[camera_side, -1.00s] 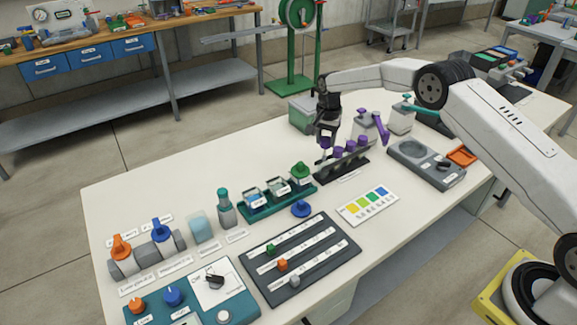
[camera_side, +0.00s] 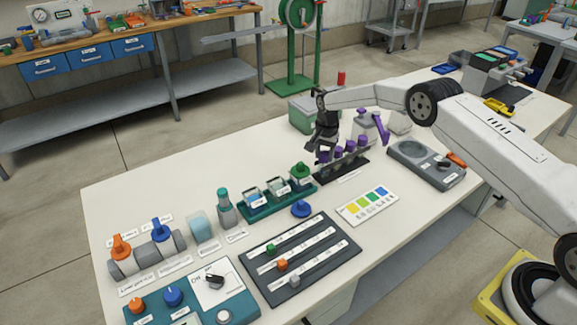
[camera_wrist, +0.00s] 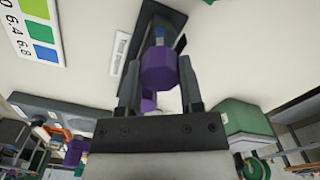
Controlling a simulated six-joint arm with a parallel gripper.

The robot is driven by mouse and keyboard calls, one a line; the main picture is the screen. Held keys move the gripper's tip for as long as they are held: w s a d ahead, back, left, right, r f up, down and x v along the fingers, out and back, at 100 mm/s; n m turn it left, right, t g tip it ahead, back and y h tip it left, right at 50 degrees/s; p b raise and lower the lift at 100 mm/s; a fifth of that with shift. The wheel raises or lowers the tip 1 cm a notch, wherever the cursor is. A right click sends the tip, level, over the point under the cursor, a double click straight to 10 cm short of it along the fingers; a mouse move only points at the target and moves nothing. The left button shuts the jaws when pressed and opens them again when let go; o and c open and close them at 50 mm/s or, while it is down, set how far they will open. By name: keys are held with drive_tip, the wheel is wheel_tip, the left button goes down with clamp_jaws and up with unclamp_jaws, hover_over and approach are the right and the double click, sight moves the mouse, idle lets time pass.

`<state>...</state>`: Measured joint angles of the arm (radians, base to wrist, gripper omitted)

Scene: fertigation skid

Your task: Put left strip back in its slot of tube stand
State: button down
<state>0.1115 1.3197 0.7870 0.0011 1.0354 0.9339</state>
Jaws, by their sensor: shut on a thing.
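The dark tube stand (camera_side: 352,168) stands at the back right of the white table, and part of it shows in the wrist view (camera_wrist: 140,30). Several purple-capped strips stand in a row in it, such as one at the right end (camera_side: 362,141). My gripper (camera_side: 325,148) points down at the stand's left end, shut on the purple cap of the left strip (camera_side: 324,157). In the wrist view the cap (camera_wrist: 160,68) lies between both fingers, with a blue part beyond it. I cannot tell whether the strip's lower end is fully in its slot.
A grey bottle with a purple nozzle (camera_side: 381,128) stands just behind the stand, and a green box (camera_side: 301,115) is behind my gripper. A grey device (camera_side: 425,163) is to the right. A colour chart card (camera_side: 367,206) lies in front. A teal rack (camera_side: 270,200) is to the left.

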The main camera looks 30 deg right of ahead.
drive_tip(key=shift+c, duration=0.8)
unclamp_jaws()
drive_tip(key=shift+r, duration=0.2)
drive_tip(key=shift+r, duration=3.35)
drive_tip(key=shift+s+r, duration=0.1)
